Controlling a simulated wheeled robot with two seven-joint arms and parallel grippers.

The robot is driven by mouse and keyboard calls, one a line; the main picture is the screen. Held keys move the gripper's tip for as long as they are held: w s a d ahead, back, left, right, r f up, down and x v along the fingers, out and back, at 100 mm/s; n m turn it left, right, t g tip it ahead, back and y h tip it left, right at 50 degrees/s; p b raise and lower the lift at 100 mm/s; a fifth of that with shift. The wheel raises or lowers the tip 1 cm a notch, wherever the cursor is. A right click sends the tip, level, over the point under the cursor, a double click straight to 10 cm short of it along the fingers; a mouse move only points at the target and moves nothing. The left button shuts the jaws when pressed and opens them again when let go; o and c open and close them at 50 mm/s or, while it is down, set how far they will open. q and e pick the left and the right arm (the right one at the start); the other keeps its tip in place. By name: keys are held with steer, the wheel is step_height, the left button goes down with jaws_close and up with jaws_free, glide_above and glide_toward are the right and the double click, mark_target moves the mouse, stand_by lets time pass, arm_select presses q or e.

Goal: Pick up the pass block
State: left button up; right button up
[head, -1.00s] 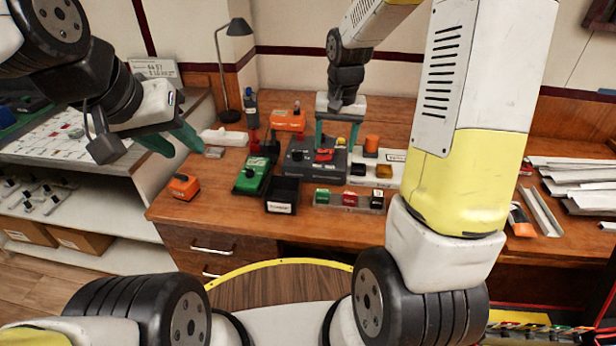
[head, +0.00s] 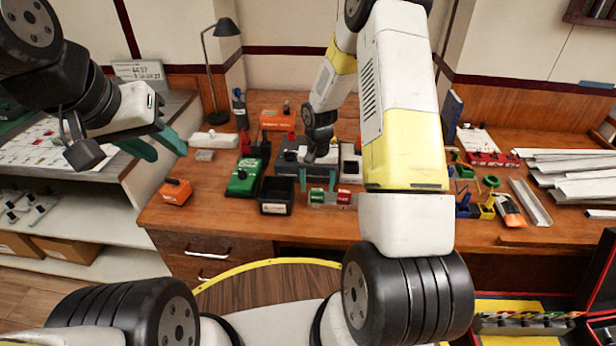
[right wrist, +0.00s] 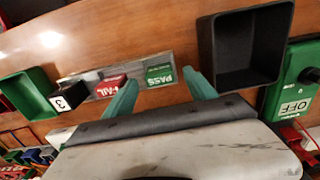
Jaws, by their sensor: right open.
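The pass block (head: 317,195) is a small green block. In the right wrist view its label reads PASS (right wrist: 160,75). It sits at the end of a grey holder beside the red FAIL block (right wrist: 110,85); the FAIL block also shows in the head view (head: 343,198). My right gripper (head: 318,182) is open and points down, its two green fingers on either side of the pass block as seen in both views. I cannot tell whether they touch it. My left gripper (head: 169,154) is open and empty above the table's left end.
A black open bin (head: 277,206) stands left of the pass block, close to a right finger. A green device (head: 245,178) with an OFF label and an orange box (head: 175,191) are further left. A green bin (right wrist: 28,95) and a black block (right wrist: 66,98) lie on the other side.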

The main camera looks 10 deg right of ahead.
steer(key=shift+f, duration=0.4)
steer(key=shift+c, duration=0.4)
jaws_close()
steer(key=shift+r, duration=0.1)
